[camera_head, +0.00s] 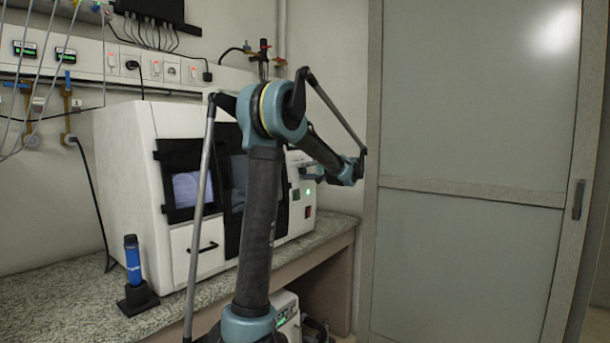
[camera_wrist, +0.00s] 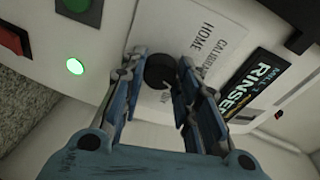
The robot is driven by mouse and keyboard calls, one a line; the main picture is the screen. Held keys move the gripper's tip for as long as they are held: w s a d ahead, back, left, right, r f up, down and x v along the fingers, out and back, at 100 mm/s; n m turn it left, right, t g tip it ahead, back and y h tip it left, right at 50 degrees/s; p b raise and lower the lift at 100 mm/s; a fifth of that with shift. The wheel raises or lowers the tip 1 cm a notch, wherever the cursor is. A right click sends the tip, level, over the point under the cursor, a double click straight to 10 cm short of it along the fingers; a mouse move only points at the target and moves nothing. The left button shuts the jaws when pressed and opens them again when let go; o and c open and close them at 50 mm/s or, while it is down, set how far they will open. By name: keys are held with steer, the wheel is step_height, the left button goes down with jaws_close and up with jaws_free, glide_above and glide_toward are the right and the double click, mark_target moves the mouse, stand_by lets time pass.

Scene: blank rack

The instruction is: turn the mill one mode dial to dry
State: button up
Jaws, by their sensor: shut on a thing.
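The mode dial (camera_wrist: 158,74) is a round black knob on a white label plate (camera_wrist: 200,22) in the wrist view. The plate reads HOME and CALIBRATION; another label beside the dial is partly hidden by a finger. My gripper (camera_wrist: 162,70) has its blue-grey fingers on both sides of the dial and is shut on it. A black display (camera_wrist: 262,82) beside the plate reads RINSE. In the head view the white mill (camera_head: 128,150) stands on the counter, and my gripper (camera_head: 312,170) is at its right front panel, small and partly hidden by my arm.
A lit green lamp (camera_wrist: 75,66) and a red switch (camera_wrist: 14,38) sit left of the dial. A blue bottle-like tool (camera_head: 133,260) stands on the granite counter (camera_head: 75,295) at left. A closed grey door (camera_head: 470,110) is at right.

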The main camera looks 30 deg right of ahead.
steer(key=m, duration=0.3)
steer(key=shift+m+g, duration=0.3)
steer(key=shift+m, duration=0.1)
steer(key=shift+d+m+g, duration=0.1)
steer(key=shift+m+g, duration=0.3)
steer(key=shift+m, duration=1.5)
steer(key=o, duration=1.1)
steer(key=v, duration=1.2)
